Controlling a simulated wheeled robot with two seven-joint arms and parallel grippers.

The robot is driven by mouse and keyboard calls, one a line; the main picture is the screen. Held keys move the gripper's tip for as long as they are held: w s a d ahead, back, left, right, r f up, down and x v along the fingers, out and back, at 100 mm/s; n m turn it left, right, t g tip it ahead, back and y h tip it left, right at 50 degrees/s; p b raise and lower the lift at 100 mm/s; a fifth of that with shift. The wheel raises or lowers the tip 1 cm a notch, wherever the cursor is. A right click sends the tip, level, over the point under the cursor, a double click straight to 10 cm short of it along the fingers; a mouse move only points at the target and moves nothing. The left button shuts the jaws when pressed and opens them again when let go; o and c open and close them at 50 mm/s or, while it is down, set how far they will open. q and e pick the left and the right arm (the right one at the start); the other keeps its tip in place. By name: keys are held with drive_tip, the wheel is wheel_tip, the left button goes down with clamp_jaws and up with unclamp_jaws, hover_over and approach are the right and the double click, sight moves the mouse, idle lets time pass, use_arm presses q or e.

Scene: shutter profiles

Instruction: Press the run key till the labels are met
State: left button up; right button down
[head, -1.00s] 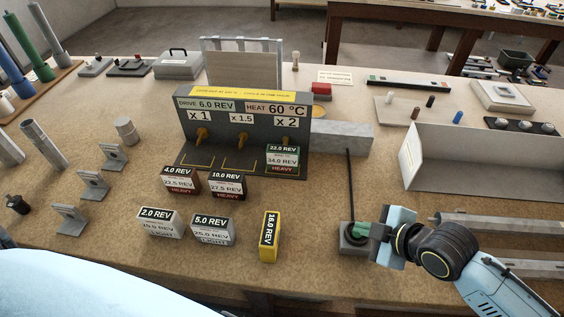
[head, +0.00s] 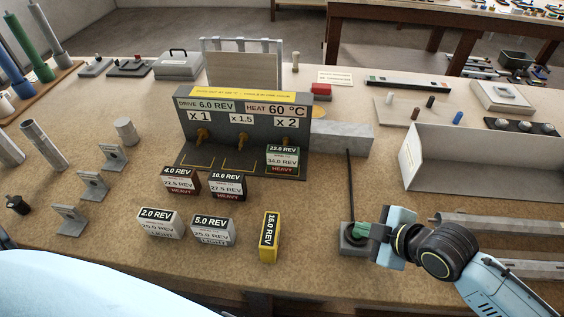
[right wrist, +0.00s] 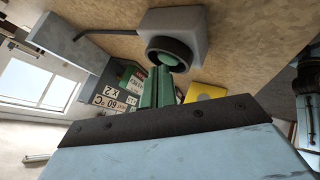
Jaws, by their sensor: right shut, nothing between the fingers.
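The run key is a grey box (head: 351,247) with a dark round collar at the bench's front right. It also shows in the right wrist view (right wrist: 185,28), with a green button inside the collar. My right gripper (head: 363,231) is shut and empty, its green fingertips at the collar, seemingly touching the button. The dark console (head: 241,125) reads DRIVE 6.0 REV and HEAT 60 °C, with bays x 1, x 1.5 and x 2. The 22.0 REV block (head: 283,160) stands at the x 2 bay. The 4.0 REV (head: 180,180) and 10.0 REV (head: 227,186) blocks stand before the console.
The 2.0 REV (head: 159,223), 5.0 REV (head: 213,231) and yellow 16.0 REV (head: 269,237) blocks stand at the front. A dark cable runs from the key box to a grey beam (head: 343,138). A white open tray (head: 470,165) stands right. Metal brackets (head: 92,184) stand left.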

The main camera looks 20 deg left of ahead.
drive_tip(key=shift+f, duration=0.15)
idle(0.5)
drive_tip(key=shift+f, duration=0.35)
drive_tip(key=shift+r+p, duration=0.45)
drive_tip(key=shift+p, duration=0.05)
idle(0.3)
wheel_tip(320, 180, up, 6)
drive_tip(key=p, duration=0.6)
drive_tip(key=shift+r, duration=0.1)
